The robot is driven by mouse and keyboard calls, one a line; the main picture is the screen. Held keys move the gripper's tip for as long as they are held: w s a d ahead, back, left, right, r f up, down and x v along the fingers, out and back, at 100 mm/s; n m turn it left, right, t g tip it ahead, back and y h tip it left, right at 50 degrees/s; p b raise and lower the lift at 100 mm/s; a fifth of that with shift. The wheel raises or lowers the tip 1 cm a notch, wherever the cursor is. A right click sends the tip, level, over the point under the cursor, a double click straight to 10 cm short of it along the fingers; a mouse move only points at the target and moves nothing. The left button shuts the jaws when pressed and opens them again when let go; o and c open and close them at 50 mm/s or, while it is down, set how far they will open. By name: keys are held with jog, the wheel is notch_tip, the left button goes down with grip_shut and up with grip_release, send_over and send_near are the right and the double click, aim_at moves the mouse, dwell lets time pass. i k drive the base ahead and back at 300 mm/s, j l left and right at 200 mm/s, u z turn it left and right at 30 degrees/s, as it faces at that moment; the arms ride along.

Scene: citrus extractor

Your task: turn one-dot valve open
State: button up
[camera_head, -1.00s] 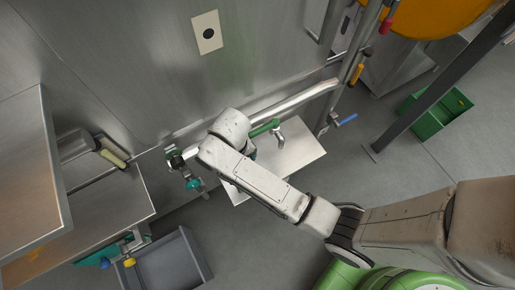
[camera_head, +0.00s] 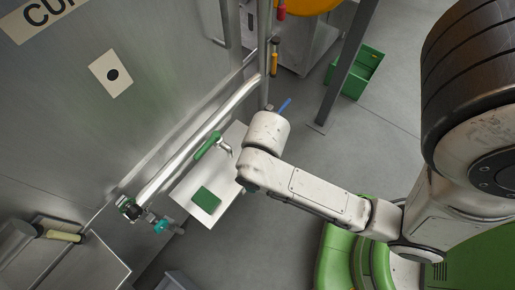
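The one-dot plate (camera_head: 112,74), a pale card with a single black dot, is on the steel wall at the upper left. Below it a shiny pipe (camera_head: 190,144) runs diagonally along the wall. A valve with a green lever handle (camera_head: 207,146) is beside the middle of the pipe, its lever lying roughly along it. A teal handle (camera_head: 161,226) is near the pipe's lower end and a blue lever (camera_head: 284,105) near its upper end. Which handle belongs to the dot is not marked clearly.
A steel shelf (camera_head: 180,192) with a green square block (camera_head: 206,200) lies below the green handle. A dark post (camera_head: 345,70) and a green crate (camera_head: 357,72) stand at the upper right. Steel counters are at the lower left. Grey floor is open at centre right.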

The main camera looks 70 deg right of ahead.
aim_at(288, 101)
jog(key=k+l, duration=0.1)
jog(key=l, duration=0.25)
jog(key=k+l, duration=0.1)
jog(key=l, duration=0.25)
jog(key=k+l, duration=0.1)
jog(key=l, duration=0.3)
jog(key=k+l, duration=0.1)
jog(key=l, duration=0.25)
jog(key=z, duration=0.05)
